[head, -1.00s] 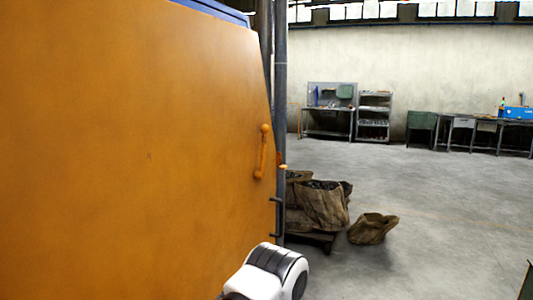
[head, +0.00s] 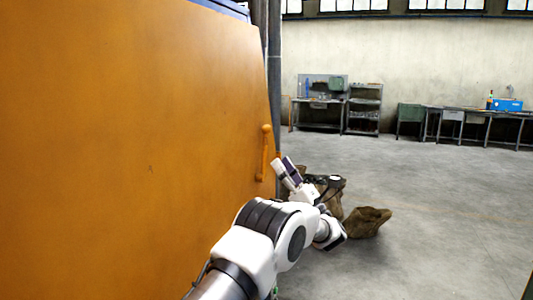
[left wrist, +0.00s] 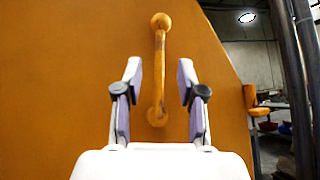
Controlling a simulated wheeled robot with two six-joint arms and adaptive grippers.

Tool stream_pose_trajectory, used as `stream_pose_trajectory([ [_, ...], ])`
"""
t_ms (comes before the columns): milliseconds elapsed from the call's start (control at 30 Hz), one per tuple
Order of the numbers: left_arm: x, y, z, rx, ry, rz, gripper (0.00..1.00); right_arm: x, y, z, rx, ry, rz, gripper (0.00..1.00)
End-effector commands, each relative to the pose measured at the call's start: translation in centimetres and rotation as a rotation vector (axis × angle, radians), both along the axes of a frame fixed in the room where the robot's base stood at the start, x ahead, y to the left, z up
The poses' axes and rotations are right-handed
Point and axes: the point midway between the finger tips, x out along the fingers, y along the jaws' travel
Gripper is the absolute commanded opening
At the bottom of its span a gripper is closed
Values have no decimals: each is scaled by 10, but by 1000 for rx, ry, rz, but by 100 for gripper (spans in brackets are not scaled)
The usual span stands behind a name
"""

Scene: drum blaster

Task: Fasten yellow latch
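A large orange-yellow door (head: 120,130) fills the left of the head view. A bar handle (head: 265,153) of the same colour stands upright near its right edge; it also shows in the left wrist view (left wrist: 159,70). My left gripper (head: 281,166) is just right of the handle in the head view. In the left wrist view its two fingers (left wrist: 158,75) are apart, with the handle seen between them and no contact visible. A small orange piece (left wrist: 250,97), possibly the latch, is at the door's edge, right of the fingers. My right gripper is out of view.
Dark posts (head: 274,80) stand behind the door's right edge. Brown sacks (head: 368,221) lie on the floor beyond my left arm. Workbenches (head: 320,105) and shelves (head: 364,108) line the far wall. The concrete floor at right is clear.

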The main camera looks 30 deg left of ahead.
Motion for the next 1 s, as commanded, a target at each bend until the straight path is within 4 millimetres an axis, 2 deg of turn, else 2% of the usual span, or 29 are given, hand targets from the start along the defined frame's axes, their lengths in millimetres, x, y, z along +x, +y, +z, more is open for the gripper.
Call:
stream_pose_trajectory([
  [167, 1, 11, 17, 0, -1, 1, 39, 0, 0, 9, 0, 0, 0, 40],
  [433, 6, 48, 52, 1, 2, 1, 39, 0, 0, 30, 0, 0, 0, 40],
  [533, 8, 54, 56, 2, 4, -1, 39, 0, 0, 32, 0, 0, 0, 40],
  [733, 8, 55, 55, 1, 5, -2, 39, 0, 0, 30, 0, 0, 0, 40],
  [767, 8, 55, 55, 1, 5, -2, 36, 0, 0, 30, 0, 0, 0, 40],
  [800, 8, 55, 55, 1, 5, -2, 22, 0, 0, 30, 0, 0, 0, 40],
  [867, 8, 55, 55, 2, 6, -2, 0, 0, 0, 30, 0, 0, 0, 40],
  [1000, 8, 55, 56, 2, 4, -2, 0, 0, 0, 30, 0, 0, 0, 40],
])
